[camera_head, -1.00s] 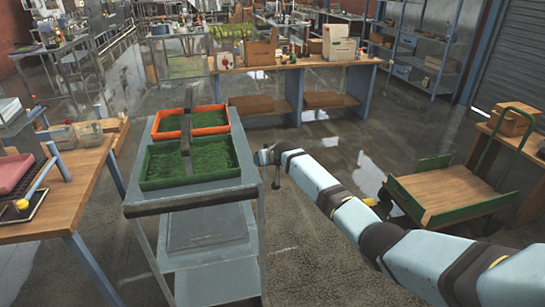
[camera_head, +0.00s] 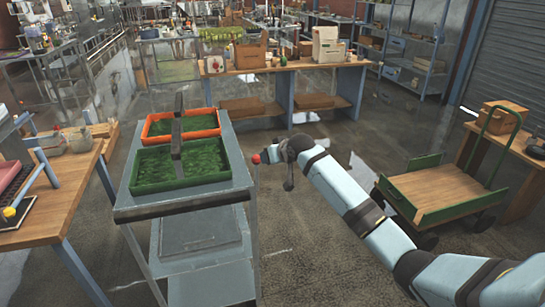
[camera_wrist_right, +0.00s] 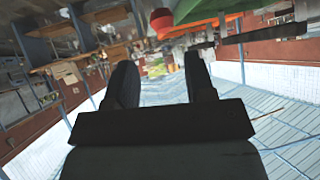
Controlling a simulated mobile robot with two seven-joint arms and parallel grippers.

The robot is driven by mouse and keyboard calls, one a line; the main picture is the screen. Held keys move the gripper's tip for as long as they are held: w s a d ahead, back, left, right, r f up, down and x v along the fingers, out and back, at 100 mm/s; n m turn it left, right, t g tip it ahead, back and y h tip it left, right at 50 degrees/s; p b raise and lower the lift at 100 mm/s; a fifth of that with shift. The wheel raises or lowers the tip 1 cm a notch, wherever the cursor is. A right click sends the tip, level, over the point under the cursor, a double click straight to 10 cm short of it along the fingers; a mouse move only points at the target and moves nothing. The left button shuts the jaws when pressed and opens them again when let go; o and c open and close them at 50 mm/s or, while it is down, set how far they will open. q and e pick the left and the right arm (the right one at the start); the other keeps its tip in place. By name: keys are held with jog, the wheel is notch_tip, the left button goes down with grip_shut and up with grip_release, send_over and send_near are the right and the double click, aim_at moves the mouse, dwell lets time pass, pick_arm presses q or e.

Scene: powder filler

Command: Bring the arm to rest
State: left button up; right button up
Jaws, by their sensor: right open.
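My right arm reaches in from the lower right in the head view. Its right gripper (camera_head: 288,172) hangs over open floor, just right of the grey cart and apart from the trays. In the right wrist view the two dark fingers of this gripper (camera_wrist_right: 163,78) stand apart with nothing held between them. My left gripper is in neither view.
A grey cart (camera_head: 182,211) carries a green tray (camera_head: 180,187) and an orange tray (camera_head: 205,133), both with green contents. A small red round thing (camera_head: 256,158) shows beside my gripper. A flatbed trolley (camera_head: 440,194) stands right; a wooden workbench (camera_head: 55,205) stands left.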

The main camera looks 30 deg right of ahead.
dwell(0.3)
jog(key=s+a+f+n+y, duration=0.1)
jog(key=s+a+f, duration=0.4)
jog(key=s+f, duration=0.35)
jog(key=s+a+f+n, duration=0.1)
jog(key=s+a+f, duration=0.5)
jog(key=s+f, duration=0.25)
jog(key=s+a+f, duration=0.2)
jog(key=s+a, duration=0.1)
jog(key=s, duration=0.6)
jog(key=s+a+f+n+p, duration=0.1)
jog(key=s+a+f, duration=0.1)
jog(key=s, duration=0.6)
jog(key=s+a+f+y, duration=0.1)
jog(key=s+a, duration=0.3)
jog(key=s, duration=0.5)
jog(key=shift+s+a+f+p, duration=0.25)
jog(key=shift+s+f+p, duration=0.1)
jog(key=shift+f, duration=0.15)
